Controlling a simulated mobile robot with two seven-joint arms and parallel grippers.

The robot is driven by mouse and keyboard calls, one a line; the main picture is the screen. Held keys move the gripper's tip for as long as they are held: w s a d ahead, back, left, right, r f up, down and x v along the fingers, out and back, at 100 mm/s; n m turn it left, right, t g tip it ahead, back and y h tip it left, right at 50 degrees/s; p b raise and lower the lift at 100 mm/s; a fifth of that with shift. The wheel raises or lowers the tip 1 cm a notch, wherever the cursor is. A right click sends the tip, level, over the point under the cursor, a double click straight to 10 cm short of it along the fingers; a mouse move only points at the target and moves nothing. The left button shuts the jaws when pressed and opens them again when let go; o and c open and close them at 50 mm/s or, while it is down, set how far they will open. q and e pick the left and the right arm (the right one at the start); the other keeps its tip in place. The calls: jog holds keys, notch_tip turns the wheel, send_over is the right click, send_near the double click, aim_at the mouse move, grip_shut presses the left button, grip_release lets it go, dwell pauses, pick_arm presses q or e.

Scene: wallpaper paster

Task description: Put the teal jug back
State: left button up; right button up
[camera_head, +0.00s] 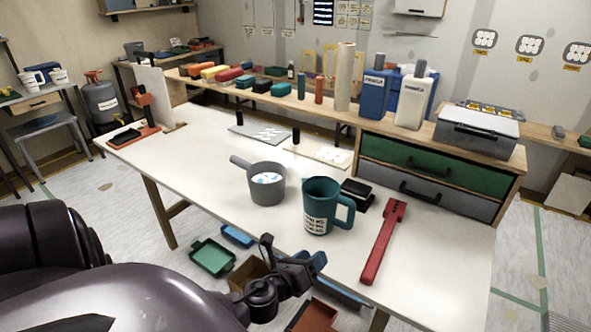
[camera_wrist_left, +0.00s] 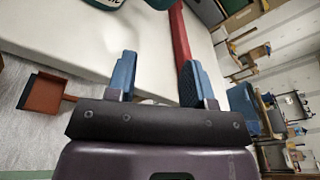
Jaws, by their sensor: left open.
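The teal jug (camera_head: 320,208) stands upright on the white table near its front edge, with its handle to the right and a white label on its side. In the left wrist view only a bit of the jug (camera_wrist_left: 104,3) shows at the top edge. My left gripper (camera_head: 318,262) is in front of the table's front edge, below and short of the jug. Its blue fingers (camera_wrist_left: 158,75) are apart with nothing between them. My right gripper is in neither view.
A grey pot (camera_head: 266,184) stands left of the jug. A black block (camera_head: 356,193) is behind it and a red long tool (camera_head: 383,242) lies to its right. A green and grey drawer unit (camera_head: 435,177) stands at the back right. The table's left part is mostly clear.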

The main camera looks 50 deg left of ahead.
pick_arm(q)
jog(key=s+d+f+n+g+h, duration=0.1)
jog(key=s+d+f+n, duration=0.3)
jog(key=n, duration=0.9)
jog(key=s+d+f+n+g, duration=0.4)
jog(key=s+n, duration=0.7)
jog(key=n, duration=0.3)
jog(key=shift+d+f+g+h, duration=0.3)
jog(key=shift+f+h, duration=0.1)
jog(key=shift+f, duration=0.2)
